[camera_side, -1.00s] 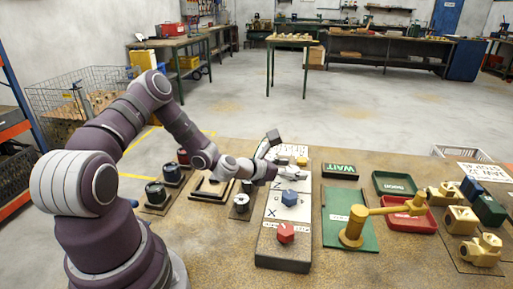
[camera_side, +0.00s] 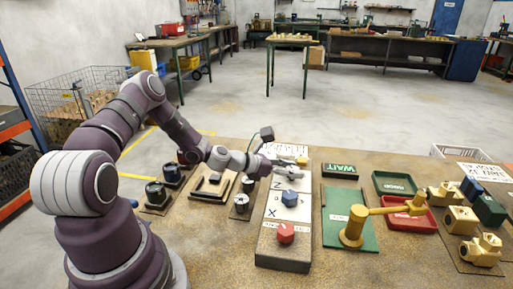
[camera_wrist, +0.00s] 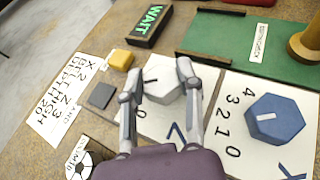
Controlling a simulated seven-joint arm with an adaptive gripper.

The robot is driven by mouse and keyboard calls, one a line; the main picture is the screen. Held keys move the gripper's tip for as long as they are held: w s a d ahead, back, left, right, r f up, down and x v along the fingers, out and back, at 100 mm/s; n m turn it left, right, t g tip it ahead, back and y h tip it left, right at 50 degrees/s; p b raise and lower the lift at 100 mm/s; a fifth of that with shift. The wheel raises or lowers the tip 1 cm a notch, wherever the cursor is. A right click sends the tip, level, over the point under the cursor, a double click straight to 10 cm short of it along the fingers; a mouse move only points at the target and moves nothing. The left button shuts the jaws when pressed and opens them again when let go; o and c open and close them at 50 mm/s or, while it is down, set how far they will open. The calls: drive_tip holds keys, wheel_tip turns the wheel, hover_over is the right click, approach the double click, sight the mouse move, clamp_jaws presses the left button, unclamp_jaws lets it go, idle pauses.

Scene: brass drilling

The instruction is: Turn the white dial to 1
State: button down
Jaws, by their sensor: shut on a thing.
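The white dial (camera_wrist: 163,84) is a six-sided knob on the pale panel (camera_wrist: 240,88), with a dark pointer line on its top. A printed 0 shows beside it; its other numbers are covered by my fingers. My gripper (camera_wrist: 159,78) is shut on the white dial, with one finger on each side of it. In the side view my gripper (camera_side: 292,169) is low over the far part of the panel, and it largely hides the white dial there.
A blue dial (camera_wrist: 275,118) with numbers 0 to 4 is beside the white one. A yellow block (camera_wrist: 121,60), a dark square (camera_wrist: 101,95) and a WAIT sign (camera_wrist: 150,24) are close by.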

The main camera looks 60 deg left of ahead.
idle(0.3)
drive_tip(key=c, duration=0.7)
unclamp_jaws()
drive_tip(key=shift+h, duration=0.3)
drive_tip(key=v, duration=1.2)
drive_tip(key=shift+d+m, duration=0.1)
drive_tip(key=shift+m, duration=0.2)
